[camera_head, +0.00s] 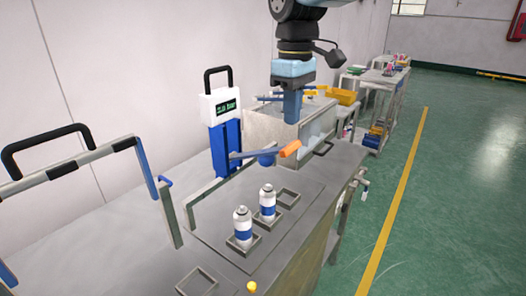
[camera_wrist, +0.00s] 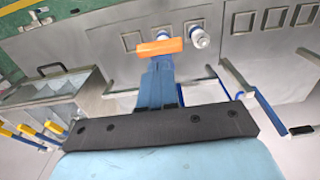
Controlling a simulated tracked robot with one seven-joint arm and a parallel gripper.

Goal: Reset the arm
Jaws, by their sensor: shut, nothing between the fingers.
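My gripper (camera_head: 291,117) hangs fingers-down above the bench, with its blue fingers together and empty. In the wrist view the shut fingers (camera_wrist: 156,82) point toward an orange lever handle (camera_wrist: 160,47), which shows just past their tips. In the head view this orange handle (camera_head: 290,148) is at the end of a blue lever on the white and blue crimping device (camera_head: 222,108), below the gripper and apart from it. Two white and blue aerosol cans, a nearer one (camera_head: 242,229) and a farther one (camera_head: 267,204), stand upright in square holders on the bench plate.
An empty square holder (camera_head: 287,197) is beyond the cans, another (camera_head: 196,282) nearer. A metal bin (camera_head: 262,127) stands behind the lever. A black-handled frame (camera_head: 90,155) rises at left. More tables stand farther back, and the green floor at right is clear.

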